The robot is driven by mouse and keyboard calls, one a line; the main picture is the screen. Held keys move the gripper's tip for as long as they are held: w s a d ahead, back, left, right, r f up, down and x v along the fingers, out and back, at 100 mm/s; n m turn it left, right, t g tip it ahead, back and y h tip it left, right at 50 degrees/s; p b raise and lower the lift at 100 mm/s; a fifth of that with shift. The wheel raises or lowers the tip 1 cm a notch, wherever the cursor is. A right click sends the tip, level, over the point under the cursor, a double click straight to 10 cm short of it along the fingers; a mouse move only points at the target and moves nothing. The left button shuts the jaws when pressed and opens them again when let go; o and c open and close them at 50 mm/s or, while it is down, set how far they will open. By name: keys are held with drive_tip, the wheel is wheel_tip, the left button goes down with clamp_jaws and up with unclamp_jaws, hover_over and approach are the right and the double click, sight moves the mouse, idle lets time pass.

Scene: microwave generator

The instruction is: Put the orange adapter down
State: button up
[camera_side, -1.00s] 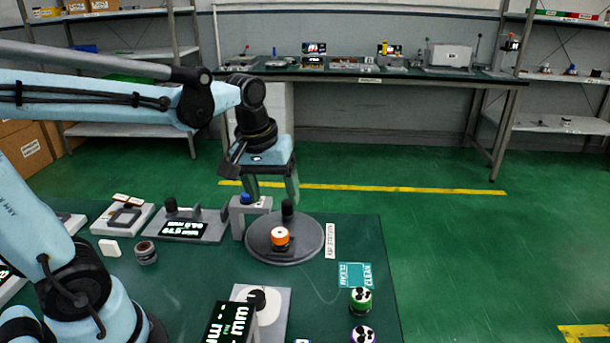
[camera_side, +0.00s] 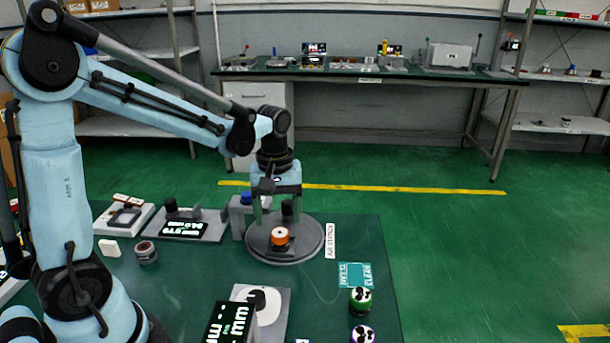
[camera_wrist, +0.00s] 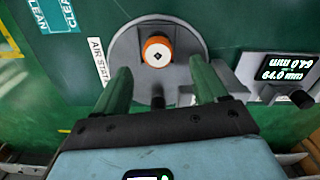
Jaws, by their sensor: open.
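The orange adapter (camera_side: 280,236) stands upright on the round grey plate (camera_side: 258,252) of the air station. In the wrist view the adapter (camera_wrist: 158,51) shows its pale top face, on the plate (camera_wrist: 126,52), ahead of my fingers. My gripper (camera_wrist: 160,84) is open and empty, with its two green fingers spread wide. In the side view my gripper (camera_side: 276,214) hangs over the far part of the plate, behind the adapter and apart from it. A black knob (camera_side: 287,208) on the plate stands between the fingers.
A grey bracket with a blue knob (camera_side: 246,199) stands just left of the plate. A digital readout (camera_side: 183,229) is further left. A green-topped adapter (camera_side: 360,300) and a purple one (camera_side: 363,335) stand at the front right, near the CLEAN mat (camera_side: 355,275).

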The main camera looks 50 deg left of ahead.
sight(280, 232)
drive_tip(key=shift+d+f, duration=0.15)
drive_tip(key=shift+f, duration=1.25)
drive_tip(key=shift+d+f, duration=0.1)
drive_tip(key=shift+f, duration=1.25)
drive_tip(key=shift+c, duration=0.3)
clamp_jaws()
drive_tip(key=shift+r, duration=0.1)
